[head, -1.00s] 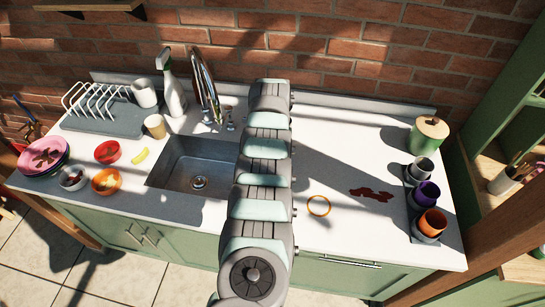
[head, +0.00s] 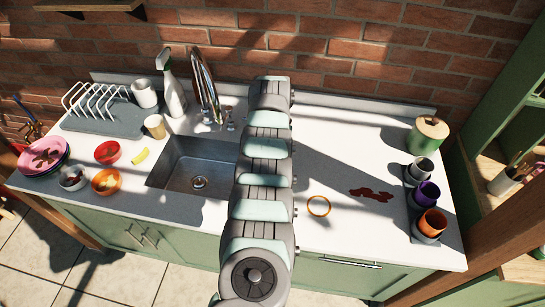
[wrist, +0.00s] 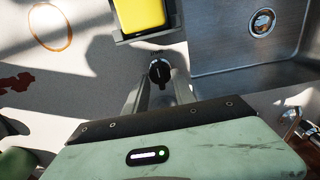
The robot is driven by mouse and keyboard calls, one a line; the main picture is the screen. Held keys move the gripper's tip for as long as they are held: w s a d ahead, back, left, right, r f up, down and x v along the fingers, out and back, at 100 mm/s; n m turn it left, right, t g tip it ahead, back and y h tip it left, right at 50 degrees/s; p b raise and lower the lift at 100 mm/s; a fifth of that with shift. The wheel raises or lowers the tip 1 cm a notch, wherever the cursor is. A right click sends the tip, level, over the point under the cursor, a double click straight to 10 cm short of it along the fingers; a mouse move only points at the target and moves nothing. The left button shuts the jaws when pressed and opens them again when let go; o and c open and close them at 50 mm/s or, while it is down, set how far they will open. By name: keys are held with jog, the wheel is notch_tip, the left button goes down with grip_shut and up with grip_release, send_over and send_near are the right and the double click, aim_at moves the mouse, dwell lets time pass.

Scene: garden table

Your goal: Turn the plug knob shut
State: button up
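A black round plug knob (wrist: 160,72) shows in the wrist view, on the white counter beside the sink (wrist: 240,50). A light pointer line on the knob runs roughly up and down the picture. My gripper (wrist: 158,84) is open, with one finger on each side of the knob. The fingers look apart from the knob, but I cannot tell whether they touch it. In the head view my arm hides both knob and gripper. The sink drain (head: 199,182) is visible, and it also shows in the wrist view (wrist: 262,23).
A yellow sponge (wrist: 142,14) in a dark holder sits close beyond the knob. The faucet (head: 206,85) and spray bottle (head: 172,88) stand behind the sink. An orange ring mark (head: 318,206) and red stain (head: 372,194) lie on the clear right counter; cups (head: 428,192) stand farther right.

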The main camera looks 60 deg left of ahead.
notch_tip(320, 180, up, 10)
dwell(0.3)
dwell(0.4)
